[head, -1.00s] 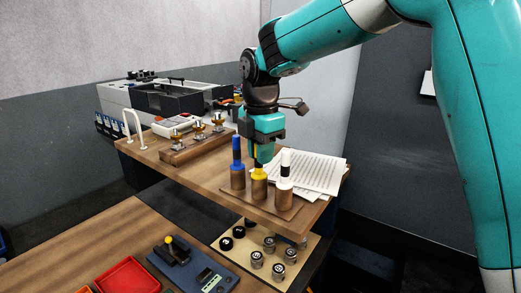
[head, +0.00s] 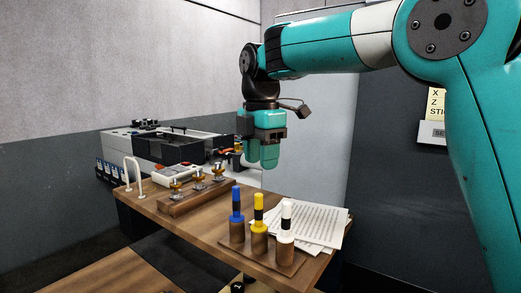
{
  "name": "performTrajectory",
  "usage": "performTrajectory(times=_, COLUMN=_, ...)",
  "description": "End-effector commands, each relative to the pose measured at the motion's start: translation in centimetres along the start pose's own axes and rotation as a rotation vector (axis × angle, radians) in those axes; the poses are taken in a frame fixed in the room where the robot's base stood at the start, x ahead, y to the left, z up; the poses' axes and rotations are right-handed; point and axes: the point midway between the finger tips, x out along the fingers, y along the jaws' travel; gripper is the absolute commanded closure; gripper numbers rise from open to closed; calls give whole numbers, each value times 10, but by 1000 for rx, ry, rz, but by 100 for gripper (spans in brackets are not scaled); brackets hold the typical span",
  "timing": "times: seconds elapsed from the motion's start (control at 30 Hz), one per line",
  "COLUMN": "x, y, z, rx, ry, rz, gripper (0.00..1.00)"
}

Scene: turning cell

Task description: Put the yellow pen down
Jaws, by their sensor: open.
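The yellow pen (head: 258,209) stands upright in the middle wooden holder (head: 259,242). A blue pen (head: 236,204) stands upright in the holder to its left, and a white pen (head: 286,220) in the holder to its right. My gripper (head: 262,163) is open and empty. It hangs pointing down above the yellow pen, with clear space between its fingertips and the pen's top. No pen is hidden.
Printed sheets (head: 315,222) lie behind and right of the holders. A wooden rack (head: 197,194) with brass-coloured parts stands to the left, near a white handle (head: 132,175). A small lathe (head: 165,148) is at the back.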

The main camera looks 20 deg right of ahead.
Motion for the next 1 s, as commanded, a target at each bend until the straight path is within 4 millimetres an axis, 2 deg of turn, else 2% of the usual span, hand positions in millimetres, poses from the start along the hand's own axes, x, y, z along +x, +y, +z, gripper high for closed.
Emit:
performTrajectory(times=0.1, x=-15, y=1, z=0, rx=0, ry=0, rz=1, gripper=55)
performTrajectory(times=0.23, x=-22, y=0, z=0, rx=-1, ry=0, rz=0, gripper=55)
performTrajectory(times=0.4, x=-22, y=-3, z=-1, rx=15, ry=0, rz=1, gripper=55)
performTrajectory(times=0.53, x=-11, y=-20, z=-9, rx=115, ry=8, rz=13, gripper=55)
performTrajectory(times=0.67, x=12, y=-56, z=-27, rx=311, ry=45, rz=35, gripper=55)
performTrajectory(times=0.77, x=35, y=-91, z=-46, rx=489, ry=98, rz=42, gripper=55)
performTrajectory(times=1.0, x=92, y=-185, z=-92, rx=924, ry=262, rz=-22, gripper=55)
